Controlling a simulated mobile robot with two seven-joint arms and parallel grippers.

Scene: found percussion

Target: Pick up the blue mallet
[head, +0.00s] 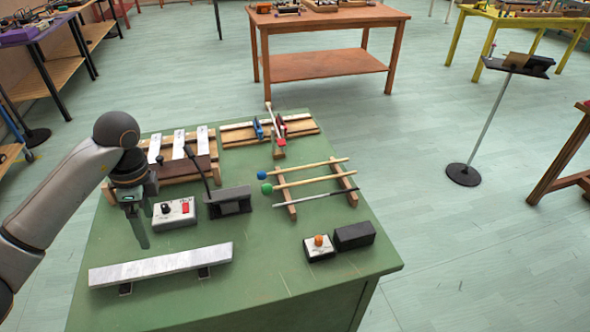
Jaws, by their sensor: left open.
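The blue mallet (303,168) has a small round blue head at its left end and a pale wooden shaft. It lies across a wooden rack (346,190) on the green table (254,268). A green-headed mallet (308,176) lies just in front of it, and a thin grey rod (318,199) lies in front of that. My left gripper (134,208) points down over the table's left side, open and well to the left of the blue mallet. Its fingers are small and dark here. My right gripper is out of view.
A white box with a red switch (174,212) and a black stand (230,200) are between my left gripper and the rack. A pale metal bar (160,265) lies in front. A small box with an orange knob (319,247) sits at front right.

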